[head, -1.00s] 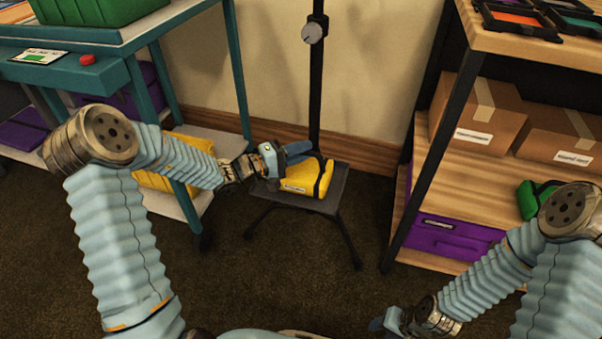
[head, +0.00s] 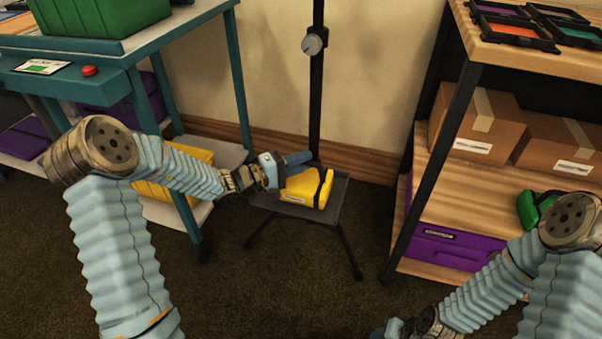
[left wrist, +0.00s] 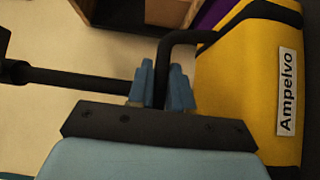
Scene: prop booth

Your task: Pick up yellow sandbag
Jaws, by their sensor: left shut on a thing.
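The yellow sandbag (head: 306,189) has black straps and a white label. It rests on the small dark platform of the black stand, and in the head view I see no clear gap beneath it. In the left wrist view the sandbag (left wrist: 245,75) fills the right side, with its label reading "Ampelvo". My left gripper (head: 292,167) is at the bag's upper left. In the left wrist view its blue fingers (left wrist: 161,88) are shut on the bag's black handle. My right gripper (head: 388,328) is low at the bottom edge, mostly cut off.
The stand's platform (head: 339,203) has thin black legs and an upright pole (head: 316,100) behind the bag. A teal cart (head: 240,85) stands left. A wooden shelf (head: 440,190) with boxes, purple cases and a green bag (head: 533,207) stands right. Carpet in front is open.

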